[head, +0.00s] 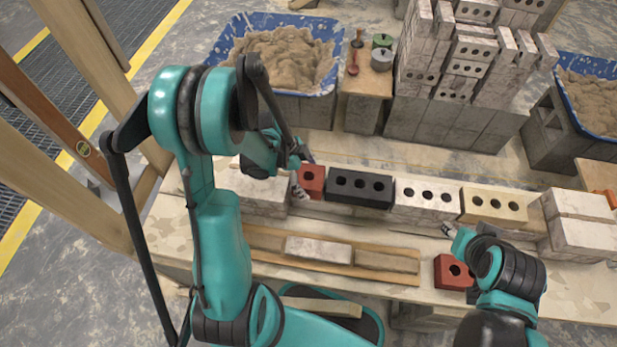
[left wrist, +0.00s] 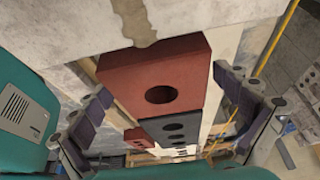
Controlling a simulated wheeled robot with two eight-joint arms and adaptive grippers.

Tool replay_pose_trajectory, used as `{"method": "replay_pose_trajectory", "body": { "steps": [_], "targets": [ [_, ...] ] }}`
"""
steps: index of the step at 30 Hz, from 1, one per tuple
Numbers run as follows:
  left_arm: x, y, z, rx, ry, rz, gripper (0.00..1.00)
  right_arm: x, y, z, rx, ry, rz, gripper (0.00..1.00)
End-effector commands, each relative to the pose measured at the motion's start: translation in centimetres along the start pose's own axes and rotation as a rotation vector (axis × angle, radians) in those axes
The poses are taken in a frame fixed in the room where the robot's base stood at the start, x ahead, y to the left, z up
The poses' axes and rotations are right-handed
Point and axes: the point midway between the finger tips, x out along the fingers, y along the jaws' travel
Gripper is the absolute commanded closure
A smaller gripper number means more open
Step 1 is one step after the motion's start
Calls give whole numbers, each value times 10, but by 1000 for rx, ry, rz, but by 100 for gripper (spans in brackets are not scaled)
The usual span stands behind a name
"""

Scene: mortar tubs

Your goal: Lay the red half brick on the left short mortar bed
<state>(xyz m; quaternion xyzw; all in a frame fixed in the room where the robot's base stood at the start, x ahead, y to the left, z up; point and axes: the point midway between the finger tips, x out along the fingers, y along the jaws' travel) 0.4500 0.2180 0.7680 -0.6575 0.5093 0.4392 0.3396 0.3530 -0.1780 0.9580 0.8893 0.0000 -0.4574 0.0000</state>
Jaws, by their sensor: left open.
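A red half brick (head: 312,180) with one hole lies at the left end of the brick row, beside the black brick (head: 360,188). It fills the middle of the left wrist view (left wrist: 160,97). My left gripper (head: 303,176) is open, its fingers on either side of this brick and apart from it. The mortar bed under the brick is hidden. A second red brick (head: 452,273) lies on the front right of the bench. My right gripper (head: 448,230) is above and behind that brick; its jaws are too small to judge.
The row continues with a whitish brick (head: 426,200) and a tan brick (head: 494,205). Pale block stacks stand at the left (head: 262,190) and right (head: 583,222) ends. A blue mortar tub (head: 327,103) and a block pile (head: 450,118) stand behind.

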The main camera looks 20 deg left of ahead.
Motion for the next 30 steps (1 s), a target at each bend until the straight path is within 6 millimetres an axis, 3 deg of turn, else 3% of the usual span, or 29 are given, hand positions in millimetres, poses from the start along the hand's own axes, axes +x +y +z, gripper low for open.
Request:
{"method": "replay_pose_trajectory", "body": {
  "steps": [8, 21, 30],
  "targets": [
    [-15, 0, 0, -1, -1, -1, 0, 0, 0, 0, 0, 0, 0, 60],
    [-103, 0, 0, -2, 0, -1, 0, 0, 0, 0, 0, 0, 0, 60],
    [-120, 0, 0, 0, 0, 0, 0, 0, 0, 0, 0, 0, 0, 60]
  ]
}}
